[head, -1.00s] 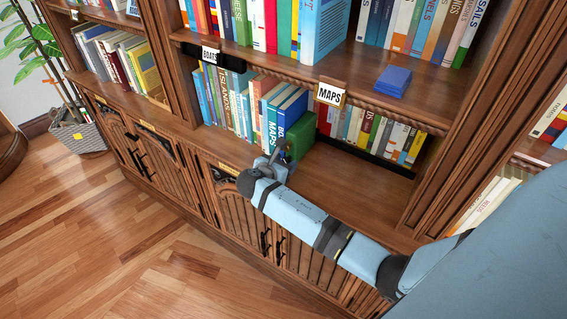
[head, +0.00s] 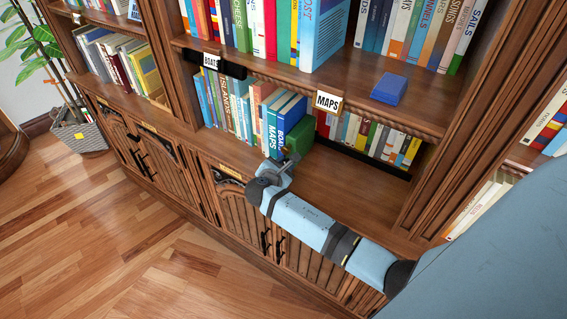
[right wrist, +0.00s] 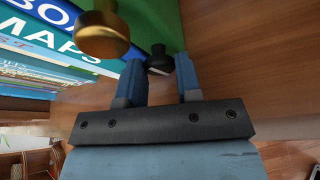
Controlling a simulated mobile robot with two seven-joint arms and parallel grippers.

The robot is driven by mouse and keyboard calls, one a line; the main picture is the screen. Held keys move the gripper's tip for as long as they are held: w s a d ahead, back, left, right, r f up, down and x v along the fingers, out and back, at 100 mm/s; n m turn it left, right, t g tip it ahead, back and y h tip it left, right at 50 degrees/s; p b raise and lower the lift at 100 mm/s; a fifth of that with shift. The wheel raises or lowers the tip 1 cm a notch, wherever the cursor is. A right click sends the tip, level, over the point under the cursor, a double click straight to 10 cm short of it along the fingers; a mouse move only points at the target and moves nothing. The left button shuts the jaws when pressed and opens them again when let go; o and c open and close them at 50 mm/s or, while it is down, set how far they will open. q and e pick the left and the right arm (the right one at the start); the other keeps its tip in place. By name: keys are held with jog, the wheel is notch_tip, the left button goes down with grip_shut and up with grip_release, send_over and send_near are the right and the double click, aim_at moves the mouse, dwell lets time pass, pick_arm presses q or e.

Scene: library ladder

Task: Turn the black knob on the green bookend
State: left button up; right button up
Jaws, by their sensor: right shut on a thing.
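The green bookend (head: 300,139) stands on the lower shelf, at the right end of a row of books. In the right wrist view its green face (right wrist: 150,22) carries a gold knob (right wrist: 102,36) and a black knob (right wrist: 158,60). My right gripper (head: 288,161) is at the bookend's front. In the wrist view its two blue fingers (right wrist: 159,74) are on either side of the black knob, shut on it. The gold knob is just left of the fingers. My left gripper is not in view.
A blue and a teal book (head: 289,120) stand against the bookend's left side. More books (head: 368,137) stand behind it under the MAPS label (head: 327,101). The shelf board (head: 355,185) right of the bookend is bare. A blue box (head: 390,87) lies on the upper shelf.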

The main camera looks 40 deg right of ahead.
jog(key=shift+m+t, duration=0.5)
jog(key=shift+m, duration=0.3)
jog(key=o, duration=0.9)
jog(key=shift+s, duration=0.1)
